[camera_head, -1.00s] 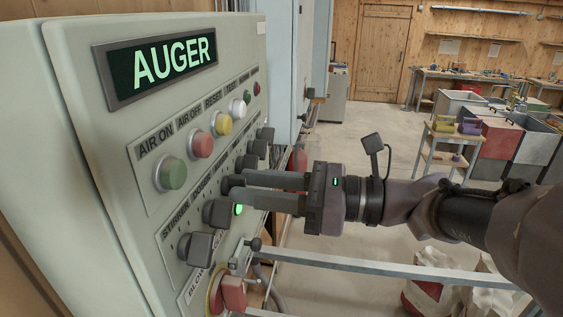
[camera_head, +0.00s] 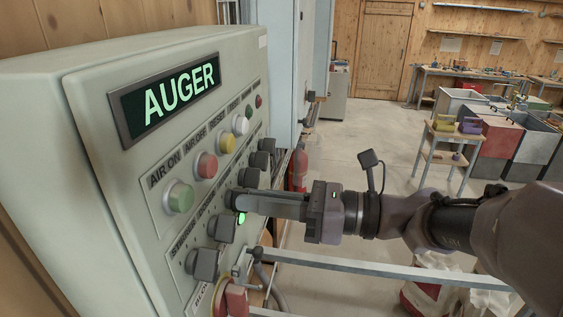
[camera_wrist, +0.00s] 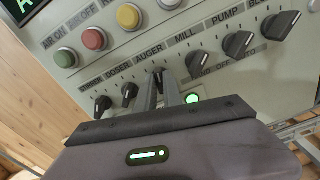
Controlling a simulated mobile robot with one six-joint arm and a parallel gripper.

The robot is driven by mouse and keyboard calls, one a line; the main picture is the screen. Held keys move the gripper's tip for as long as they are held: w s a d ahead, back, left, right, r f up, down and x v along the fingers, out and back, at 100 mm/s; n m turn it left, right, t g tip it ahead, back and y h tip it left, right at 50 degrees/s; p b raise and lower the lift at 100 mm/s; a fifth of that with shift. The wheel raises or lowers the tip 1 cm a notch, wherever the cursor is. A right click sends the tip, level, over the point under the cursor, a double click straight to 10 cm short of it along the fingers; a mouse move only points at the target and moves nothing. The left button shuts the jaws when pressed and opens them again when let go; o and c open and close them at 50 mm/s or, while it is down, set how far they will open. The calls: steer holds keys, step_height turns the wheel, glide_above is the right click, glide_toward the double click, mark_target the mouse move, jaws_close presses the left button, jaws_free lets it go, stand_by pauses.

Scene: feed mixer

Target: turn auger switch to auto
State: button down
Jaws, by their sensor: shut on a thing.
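The auger switch (camera_wrist: 157,71) is a black rotary knob under the AUGER label in the wrist view. My gripper (camera_wrist: 160,80) is shut on it, with the fingers on either side of the knob and largely hiding it. In the head view my gripper (camera_head: 235,200) reaches the panel from the right, and the switch is mostly hidden behind the fingertips. The knob's exact pointer direction cannot be made out. A lit green lamp (camera_wrist: 192,98) shows just right of the fingers.
The grey control panel (camera_head: 110,180) carries a lit AUGER display (camera_head: 170,98). The doser knob (camera_wrist: 130,91) and mill knob (camera_wrist: 195,63) sit close on either side. Green, red and yellow buttons (camera_wrist: 129,16) are above. A rail (camera_head: 370,265) runs below my arm.

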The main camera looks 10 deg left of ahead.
steer(key=m+p, duration=0.6)
steer(key=p, duration=0.2)
steer(key=shift+w, duration=0.1)
steer(key=shift+f, duration=0.1)
stand_by(0.4)
steer(key=c, duration=1.5)
jaws_free()
steer(key=shift+d, duration=0.15)
steer(key=d+b, duration=0.1)
steer(key=d, duration=0.4)
steer(key=s+d+b, duration=0.1)
steer(key=d, duration=0.5)
steer(key=d+b, duration=0.2)
steer(key=d, duration=0.4)
steer(key=shift+s+d, duration=0.15)
steer(key=shift+s, duration=0.05)
